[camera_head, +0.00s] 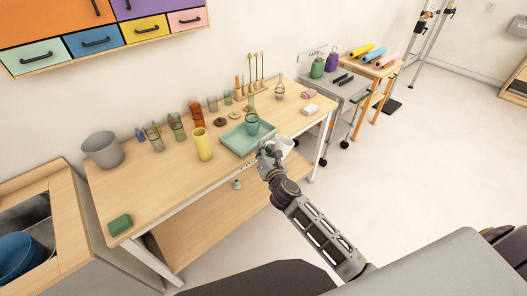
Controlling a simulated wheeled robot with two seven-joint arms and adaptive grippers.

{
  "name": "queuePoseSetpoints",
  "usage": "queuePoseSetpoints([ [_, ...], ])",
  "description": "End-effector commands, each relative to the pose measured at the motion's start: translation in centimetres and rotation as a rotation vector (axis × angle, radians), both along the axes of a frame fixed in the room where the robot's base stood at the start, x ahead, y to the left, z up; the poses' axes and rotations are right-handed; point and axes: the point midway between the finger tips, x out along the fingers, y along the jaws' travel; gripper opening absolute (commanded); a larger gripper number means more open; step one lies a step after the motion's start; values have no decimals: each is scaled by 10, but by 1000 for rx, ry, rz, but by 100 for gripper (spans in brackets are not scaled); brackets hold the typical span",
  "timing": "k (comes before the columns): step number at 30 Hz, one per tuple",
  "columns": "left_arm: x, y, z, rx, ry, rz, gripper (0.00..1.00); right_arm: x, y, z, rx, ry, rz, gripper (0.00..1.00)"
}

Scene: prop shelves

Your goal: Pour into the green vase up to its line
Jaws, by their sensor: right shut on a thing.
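A green see-through vessel (252,123), which looks like the green vase, stands upright on a pale green tray (229,139) near the table's right half. Its line and any liquid in it are too small to make out. My right gripper (270,150) is at the table's front edge, just in front of and right of the tray. It is shut on a white cup-like vessel (285,143), which is partly hidden by the gripper. The white vessel is apart from the green one, to its lower right. My left gripper is not in view.
A yellow vase (202,144) stands left of the tray, with several coloured glasses behind it. A grey bucket (102,150) and a green block (119,225) are at the left. Thin stems stand behind the tray.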

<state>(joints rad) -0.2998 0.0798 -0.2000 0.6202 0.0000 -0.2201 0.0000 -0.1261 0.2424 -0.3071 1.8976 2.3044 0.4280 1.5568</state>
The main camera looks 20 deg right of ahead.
Motion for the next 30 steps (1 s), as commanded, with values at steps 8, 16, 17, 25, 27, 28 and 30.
queuePoseSetpoints([
  [8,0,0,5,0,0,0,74,7,2,7,1,-4,1,0],
  [16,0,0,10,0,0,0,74,13,4,12,1,-5,0,0],
  [17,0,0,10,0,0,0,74,14,4,12,1,-5,0,0],
  [25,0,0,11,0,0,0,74,20,6,16,1,-5,1,0],
  [27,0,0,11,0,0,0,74,21,7,17,1,-6,1,0],
  [28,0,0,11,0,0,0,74,22,7,18,1,-6,1,0],
  [30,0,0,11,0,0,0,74,24,8,19,1,-6,1,0],
])
